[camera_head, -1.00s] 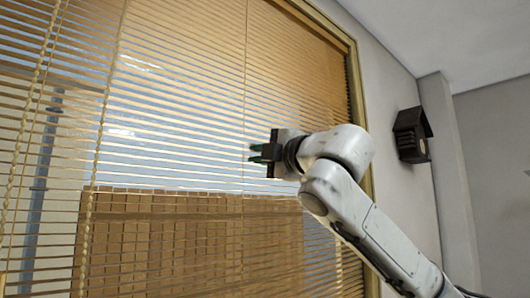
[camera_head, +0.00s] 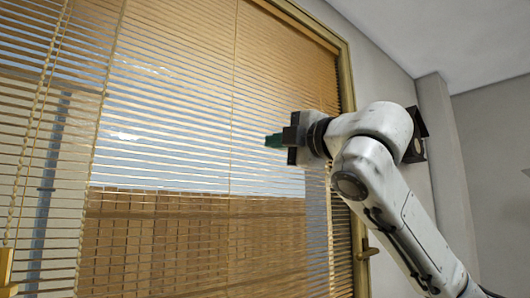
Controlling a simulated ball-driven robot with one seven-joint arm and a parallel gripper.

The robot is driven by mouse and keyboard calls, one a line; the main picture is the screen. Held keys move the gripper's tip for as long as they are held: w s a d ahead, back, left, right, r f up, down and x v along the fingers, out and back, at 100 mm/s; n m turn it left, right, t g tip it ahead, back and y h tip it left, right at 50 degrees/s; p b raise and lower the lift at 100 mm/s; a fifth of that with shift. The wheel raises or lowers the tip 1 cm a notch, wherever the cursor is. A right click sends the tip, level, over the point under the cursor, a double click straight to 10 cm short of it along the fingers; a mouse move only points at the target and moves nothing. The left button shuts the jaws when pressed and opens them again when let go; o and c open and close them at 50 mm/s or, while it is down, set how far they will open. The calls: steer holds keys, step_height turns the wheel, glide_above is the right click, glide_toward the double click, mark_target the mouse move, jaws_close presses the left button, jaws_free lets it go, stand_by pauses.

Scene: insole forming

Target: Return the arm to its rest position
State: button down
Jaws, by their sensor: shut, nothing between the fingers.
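My gripper (camera_head: 272,140) is in the middle of the head view, at the end of my white arm (camera_head: 375,165), which reaches in from the lower right. Its dark body carries green fingers that point left. The fingers are shut with nothing between them. The gripper is raised and shows in front of the slatted blind; how far it is from the slats I cannot tell.
A window with a wooden blind (camera_head: 170,110) fills the left and middle. Its frame (camera_head: 345,75) has a handle (camera_head: 368,252) low on the right. A dark wall box (camera_head: 415,135) is partly hidden behind my arm. The grey wall (camera_head: 495,150) at right is bare.

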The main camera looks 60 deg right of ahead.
steer(key=shift+r+b+v, duration=0.15)
steer(key=shift+b+v, duration=0.05)
steer(key=shift+v, duration=0.75)
steer(key=shift+r+b+v, duration=0.2)
steer(key=shift+v, duration=0.75)
